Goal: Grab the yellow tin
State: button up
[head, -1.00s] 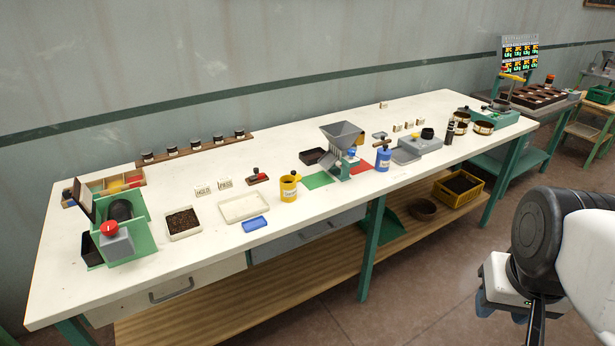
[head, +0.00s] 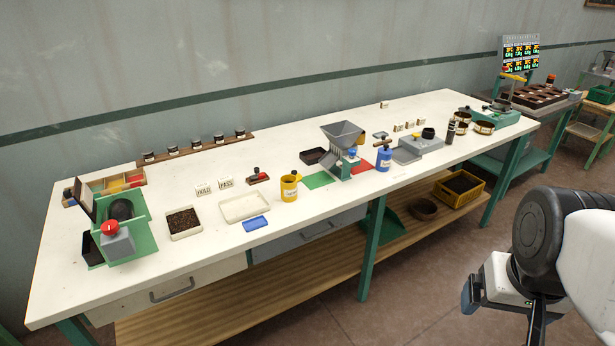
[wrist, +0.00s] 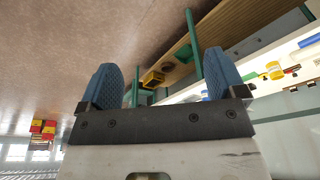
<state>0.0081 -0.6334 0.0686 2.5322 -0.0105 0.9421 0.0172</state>
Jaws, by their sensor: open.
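The yellow tin (head: 289,187) stands upright near the front edge of the white bench, with a pale label on its front and a small knob or handle at its top. It also shows small in the wrist view (wrist: 275,70), at the right. My gripper (wrist: 165,85) is open and empty, its two blue fingers apart. In the head view part of my gripper shows at the lower right, off the bench's front side and well apart from the tin. The fingertips are mostly hidden there.
A blue tin (head: 384,158) and a grey hopper machine (head: 343,150) stand right of the yellow tin. A red-handled stamp (head: 257,175) is behind. A yellow crate (head: 458,188) sits on the lower shelf.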

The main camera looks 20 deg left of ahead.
jog(key=w+a+f+m+g+y, duration=0.1)
jog(key=w+a+m+y, duration=0.1)
jog(key=w+a, duration=0.55)
jog(key=w+a+f+m+g+y, duration=0.1)
jog(key=w+a+m+y, duration=0.3)
jog(key=w, duration=0.7)
jog(key=w+a+f+m+g+y, duration=0.1)
jog(key=w+a, duration=0.6)
jog(key=w, duration=0.3)
jog(key=m+g+y, duration=0.1)
jog(key=m+y, duration=0.6)
jog(key=m, duration=0.2)
send_near(289, 188)
jog(key=f, duration=0.1)
jog(key=w+a+f, duration=0.1)
jog(key=w, duration=0.1)
jog(key=shift+a+f, duration=0.3)
jog(key=shift+f, duration=0.1)
jog(key=shift+w+a+f+m, duration=0.25)
jog(key=shift+f+m, duration=0.05)
jog(key=shift+f, duration=0.05)
jog(key=shift+x, duration=1.3)
